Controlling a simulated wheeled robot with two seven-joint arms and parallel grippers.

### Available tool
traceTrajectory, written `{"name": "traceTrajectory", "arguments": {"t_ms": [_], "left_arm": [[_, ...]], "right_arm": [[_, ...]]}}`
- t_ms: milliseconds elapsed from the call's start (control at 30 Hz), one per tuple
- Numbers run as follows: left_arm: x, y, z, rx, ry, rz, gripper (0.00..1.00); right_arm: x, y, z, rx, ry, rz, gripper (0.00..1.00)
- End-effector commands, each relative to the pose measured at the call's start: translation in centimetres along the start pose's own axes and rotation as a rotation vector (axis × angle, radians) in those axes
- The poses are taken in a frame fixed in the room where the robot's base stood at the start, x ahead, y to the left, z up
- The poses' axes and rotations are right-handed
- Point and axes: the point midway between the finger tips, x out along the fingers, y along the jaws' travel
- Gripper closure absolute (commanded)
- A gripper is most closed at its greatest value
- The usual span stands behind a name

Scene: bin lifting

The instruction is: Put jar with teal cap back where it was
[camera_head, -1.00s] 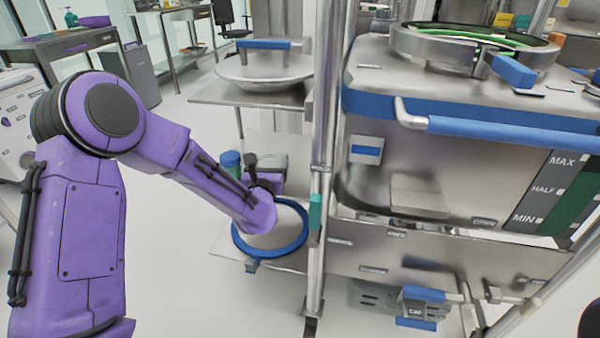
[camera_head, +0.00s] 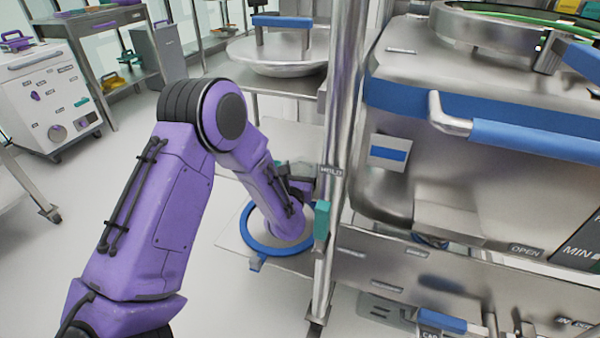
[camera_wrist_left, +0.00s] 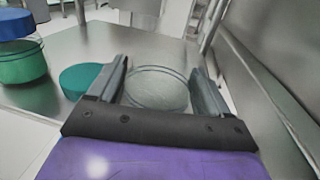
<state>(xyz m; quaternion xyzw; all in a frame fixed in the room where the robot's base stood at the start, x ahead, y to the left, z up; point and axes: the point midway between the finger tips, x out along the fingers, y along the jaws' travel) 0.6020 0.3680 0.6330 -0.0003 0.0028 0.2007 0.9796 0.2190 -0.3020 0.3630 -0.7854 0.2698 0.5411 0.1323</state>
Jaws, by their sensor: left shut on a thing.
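My left gripper (camera_wrist_left: 160,78) is shut around a clear, round, glassy jar-like thing (camera_wrist_left: 157,88) in the left wrist view, one finger on each side of it. A green jar with a blue cap (camera_wrist_left: 20,58) stands farther left, cut by the picture edge. In the head view my left gripper (camera_head: 300,185) is beside the metal post, its fingers hidden, and no jar is clearly visible. My right gripper is not in view.
A large steel bin with a blue handle (camera_head: 540,140) fills the right. A grey floor is open at left.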

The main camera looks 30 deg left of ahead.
Motion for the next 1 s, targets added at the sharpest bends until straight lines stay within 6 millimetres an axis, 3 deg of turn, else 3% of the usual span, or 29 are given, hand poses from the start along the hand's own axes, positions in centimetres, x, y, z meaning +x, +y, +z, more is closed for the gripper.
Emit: {"name": "traceTrajectory", "arguments": {"t_ms": [300,333,400,667,767,1000], "left_arm": [[0.0,0.0,-0.3,-0.002,-0.002,0.001,0.70],[0.0,0.0,-0.3,-0.002,-0.001,0.001,0.15],[0.0,0.0,-0.2,-0.001,-0.001,0.001,0.00],[0.0,0.0,0.5,0.000,-0.002,0.000,0.00],[-1.6,-0.1,0.2,0.000,0.000,-0.001,0.00],[-7.8,-0.1,0.1,0.001,0.001,-0.002,0.00]], "right_arm": [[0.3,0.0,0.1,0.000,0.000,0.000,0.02],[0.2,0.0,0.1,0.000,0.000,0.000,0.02],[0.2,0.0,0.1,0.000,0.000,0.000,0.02],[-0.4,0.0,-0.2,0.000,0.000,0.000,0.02],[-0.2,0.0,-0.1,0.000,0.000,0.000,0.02],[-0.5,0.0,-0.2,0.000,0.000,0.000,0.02]]}}
